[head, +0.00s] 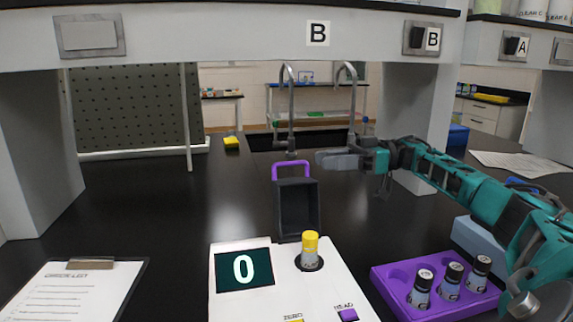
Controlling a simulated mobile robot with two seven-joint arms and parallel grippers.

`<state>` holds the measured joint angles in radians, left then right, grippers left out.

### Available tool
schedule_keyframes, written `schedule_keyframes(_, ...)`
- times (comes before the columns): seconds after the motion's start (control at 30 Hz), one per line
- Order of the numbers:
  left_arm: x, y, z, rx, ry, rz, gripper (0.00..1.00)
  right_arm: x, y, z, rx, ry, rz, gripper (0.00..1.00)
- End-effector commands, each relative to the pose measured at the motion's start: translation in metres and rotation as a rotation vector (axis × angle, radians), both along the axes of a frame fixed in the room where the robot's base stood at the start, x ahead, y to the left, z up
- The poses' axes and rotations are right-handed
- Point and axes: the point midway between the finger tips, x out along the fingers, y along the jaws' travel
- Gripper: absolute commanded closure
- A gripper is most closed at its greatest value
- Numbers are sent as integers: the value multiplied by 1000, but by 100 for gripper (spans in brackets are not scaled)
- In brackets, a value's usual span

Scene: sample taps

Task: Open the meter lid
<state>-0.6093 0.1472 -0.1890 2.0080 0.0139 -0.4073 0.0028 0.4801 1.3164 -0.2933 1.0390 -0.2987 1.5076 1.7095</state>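The white meter (230,305) stands at the front centre, with a dark display reading 0. Its dark, box-like lid (297,210) stands raised at the meter's back edge, hollow side facing me, with a purple handle (291,163) at the top. A yellow-capped vial (310,252) stands upright in the meter's round well. My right gripper (322,160) is just right of the handle in the picture, with a small gap and nothing seen in it. Its fingers lie close together in this view, so their opening is unclear. My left gripper is out of view.
A purple rack (390,275) with three vials stands at the front right, close to my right arm. A clipboard (80,290) lies at the front left. Two taps (290,110) rise behind the lid. A yellow sponge (231,143) lies at the back.

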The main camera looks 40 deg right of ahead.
Motion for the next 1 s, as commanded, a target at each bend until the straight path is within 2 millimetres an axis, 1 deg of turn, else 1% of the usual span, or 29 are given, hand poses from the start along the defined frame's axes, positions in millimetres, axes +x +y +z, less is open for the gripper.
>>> schedule_keyframes(0.03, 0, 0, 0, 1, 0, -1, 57, 5, 12, 0, 0, -1, 6, 64)
schedule_keyframes(0.2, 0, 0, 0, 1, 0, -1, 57, 23, 42, 0, 2, -2, 4, 64)
schedule_keyframes(0.3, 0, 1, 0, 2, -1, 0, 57, 31, 57, 0, 1, -2, 3, 64)
schedule_keyframes(0.4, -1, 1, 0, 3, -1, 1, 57, 37, 67, 0, 1, -1, 2, 64)
schedule_keyframes(0.6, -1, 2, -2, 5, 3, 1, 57, 42, 77, 0, 0, -1, 0, 64)
schedule_keyframes(0.83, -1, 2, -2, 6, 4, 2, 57, 43, 77, -1, -1, -1, -1, 64)
schedule_keyframes(0.87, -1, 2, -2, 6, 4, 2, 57, 43, 77, -1, -1, -1, -1, 65)
schedule_keyframes(1.0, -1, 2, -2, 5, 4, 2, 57, 43, 77, -1, -1, -1, -1, 78)
